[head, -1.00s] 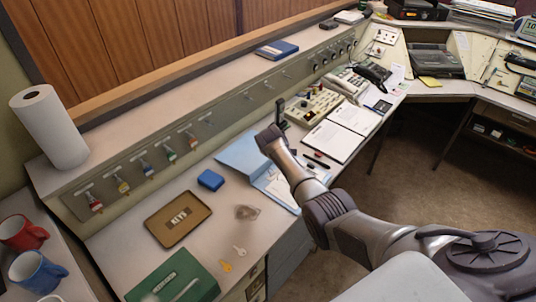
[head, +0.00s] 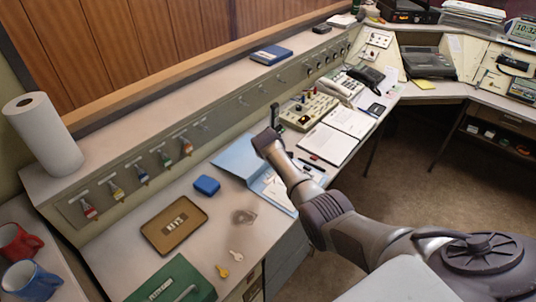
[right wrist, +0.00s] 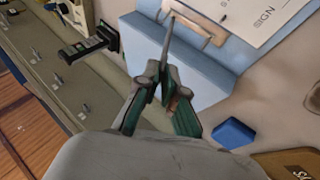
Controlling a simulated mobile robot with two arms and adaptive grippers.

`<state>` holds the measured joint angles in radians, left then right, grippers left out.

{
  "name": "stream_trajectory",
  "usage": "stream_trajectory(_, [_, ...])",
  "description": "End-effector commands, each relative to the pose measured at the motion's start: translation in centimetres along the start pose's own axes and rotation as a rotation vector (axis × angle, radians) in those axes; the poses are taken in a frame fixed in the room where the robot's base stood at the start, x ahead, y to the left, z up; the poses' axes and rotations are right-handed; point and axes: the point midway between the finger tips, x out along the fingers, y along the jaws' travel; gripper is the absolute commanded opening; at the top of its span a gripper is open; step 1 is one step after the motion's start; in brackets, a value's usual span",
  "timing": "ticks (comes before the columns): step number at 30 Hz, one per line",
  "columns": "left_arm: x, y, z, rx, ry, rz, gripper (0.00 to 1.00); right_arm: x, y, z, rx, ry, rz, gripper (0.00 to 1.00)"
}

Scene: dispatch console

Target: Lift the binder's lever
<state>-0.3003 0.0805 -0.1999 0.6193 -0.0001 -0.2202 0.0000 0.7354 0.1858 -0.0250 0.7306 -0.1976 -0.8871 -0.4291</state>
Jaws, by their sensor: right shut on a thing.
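The open light blue binder (head: 236,159) lies on the desk with white sheets on its right part. In the right wrist view the binder (right wrist: 205,82) shows its metal clip (right wrist: 199,30) and a thin grey lever (right wrist: 170,42) standing up from it. My right gripper (right wrist: 166,84) is shut on the lower visible part of the lever, its green-sided fingers close together. In the head view my right arm reaches over the binder, and its wrist hides the fingers and the lever. My left gripper is in neither current view.
A black upright device (head: 275,115) stands close behind my wrist. A blue box (head: 207,185), a brown tray (head: 174,225) and a green case (head: 172,280) lie left of the binder. An open notebook (head: 328,143) and a control panel (head: 307,110) lie to the right.

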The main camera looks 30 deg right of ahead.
Motion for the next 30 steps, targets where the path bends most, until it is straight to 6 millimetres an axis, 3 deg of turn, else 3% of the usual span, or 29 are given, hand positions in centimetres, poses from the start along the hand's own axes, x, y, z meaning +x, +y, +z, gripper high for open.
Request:
stream_trajectory(17, [-0.03, 0.07, -0.06, 0.0, 0.001, 0.001, 0.4, -0.15, 0.26, -0.27, 0.0, 0.006, 0.005, 0.0])
stream_trajectory(20, [-0.03, 0.08, -0.07, 0.0, 0.001, 0.001, 0.4, -0.15, 0.24, -0.26, 0.0, 0.006, 0.005, 0.18])
stream_trajectory(30, [-0.32, 0.1, -0.12, 0.0, 0.002, 0.001, 0.4, -0.34, 0.3, -0.28, 0.0, 0.005, 0.004, 0.18])
